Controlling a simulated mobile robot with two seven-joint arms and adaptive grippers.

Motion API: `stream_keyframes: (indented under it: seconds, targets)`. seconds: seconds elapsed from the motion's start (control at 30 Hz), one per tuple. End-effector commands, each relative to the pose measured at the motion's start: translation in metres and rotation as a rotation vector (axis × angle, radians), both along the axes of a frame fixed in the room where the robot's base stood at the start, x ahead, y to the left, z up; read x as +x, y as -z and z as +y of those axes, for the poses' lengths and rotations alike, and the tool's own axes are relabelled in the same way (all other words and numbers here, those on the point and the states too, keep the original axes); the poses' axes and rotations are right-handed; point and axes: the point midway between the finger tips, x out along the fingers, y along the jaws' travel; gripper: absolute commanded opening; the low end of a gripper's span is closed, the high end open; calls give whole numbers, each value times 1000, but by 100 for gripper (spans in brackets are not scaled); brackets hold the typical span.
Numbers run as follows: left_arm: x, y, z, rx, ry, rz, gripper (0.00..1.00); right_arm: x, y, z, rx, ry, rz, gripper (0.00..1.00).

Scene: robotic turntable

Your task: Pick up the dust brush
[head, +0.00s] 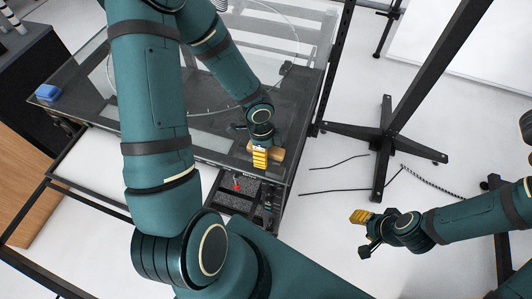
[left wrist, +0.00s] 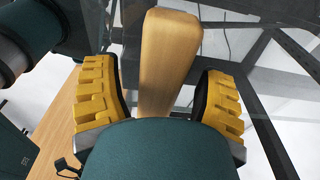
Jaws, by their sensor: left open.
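The dust brush shows as a light wooden handle (left wrist: 168,55) in the left wrist view, between the yellow-padded fingers of my left gripper (left wrist: 160,100). A gap shows on the left side of the handle; on the right its upper end is close to the finger. In the head view the wooden piece (head: 277,152) pokes out beside my left gripper (head: 260,157), at the glass table's near right corner. The left gripper is open around the handle. The bristles are hidden.
The glass-topped table (head: 215,152) has a dark frame. A blue object (head: 47,92) sits at its far left corner. A black stand (head: 382,135) with spread legs is on the floor to the right, with thin cables (head: 345,190) nearby. The floor between the table and my right gripper is mostly open.

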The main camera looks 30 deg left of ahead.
Motion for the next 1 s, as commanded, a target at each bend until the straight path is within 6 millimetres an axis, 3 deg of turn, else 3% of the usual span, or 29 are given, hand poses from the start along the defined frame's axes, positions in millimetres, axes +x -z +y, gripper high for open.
stream_keyframes:
  seconds: [0.3,0.5,0.53,0.87,1.0]
  targets:
    - [0,5,-1,0,0,0,73,-1,2,0,1,-2,2,47]
    - [0,5,-1,0,0,0,2,-1,2,0,1,-2,1,47]
    - [0,5,-1,0,0,0,0,-1,2,0,1,-2,1,47]
    - [0,4,-1,0,0,0,0,-1,2,0,1,-2,1,47]
    - [0,-7,0,-1,-1,-2,0,0,-4,0,0,0,-1,47]
